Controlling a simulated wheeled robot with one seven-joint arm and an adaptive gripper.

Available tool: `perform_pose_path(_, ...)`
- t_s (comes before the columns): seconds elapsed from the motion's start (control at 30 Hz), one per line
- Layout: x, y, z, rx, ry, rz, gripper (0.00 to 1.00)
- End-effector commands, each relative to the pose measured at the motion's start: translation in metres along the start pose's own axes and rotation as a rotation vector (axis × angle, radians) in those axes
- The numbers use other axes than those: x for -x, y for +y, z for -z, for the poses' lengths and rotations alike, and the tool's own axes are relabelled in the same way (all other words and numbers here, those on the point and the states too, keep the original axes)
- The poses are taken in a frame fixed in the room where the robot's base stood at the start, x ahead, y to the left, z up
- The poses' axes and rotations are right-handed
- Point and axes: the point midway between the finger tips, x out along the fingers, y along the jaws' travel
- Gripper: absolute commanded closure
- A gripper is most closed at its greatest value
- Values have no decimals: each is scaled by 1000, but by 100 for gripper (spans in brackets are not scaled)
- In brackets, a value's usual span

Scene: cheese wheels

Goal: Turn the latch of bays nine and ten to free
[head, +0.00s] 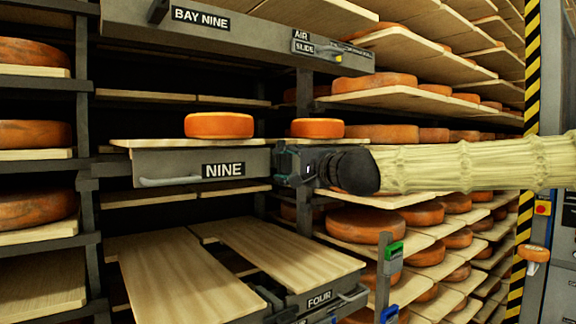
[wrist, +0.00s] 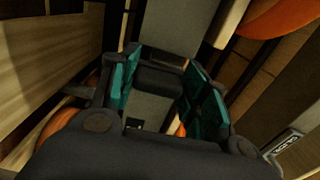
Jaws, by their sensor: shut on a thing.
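My gripper (head: 287,165) is at the right end of the grey NINE tray front (head: 222,169). In the wrist view its teal-padded fingers (wrist: 155,85) stand on either side of a dark bar-like part (wrist: 158,78), and the jaws are shut on it. This part looks like the latch, but its shape and turn cannot be read because the fingers cover most of it. A grey surface (wrist: 180,30) lies behind it. The BAY NINE sign (head: 200,18) is on the grey beam above. No label for bay ten is readable.
Two orange cheese wheels (head: 219,125) (head: 317,128) sit on boards just above the gripper. A FOUR tray (head: 319,299) with bare boards (head: 270,250) sticks out below. Racks full of cheeses stand left and right. A striped post (head: 530,90) is at the right.

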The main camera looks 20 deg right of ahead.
Motion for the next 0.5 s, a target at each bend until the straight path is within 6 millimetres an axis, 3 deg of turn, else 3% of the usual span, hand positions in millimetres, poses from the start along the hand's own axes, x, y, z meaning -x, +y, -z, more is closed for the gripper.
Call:
perform_pose_path(0.07,0,0,0,1,0,0,78)
perform_pose_path(0.1,0,0,0,1,0,0,52)
perform_pose_path(0.2,0,0,0,1,0,0,34)
perform_pose_path(0.5,0,0,0,0,0,0,32)
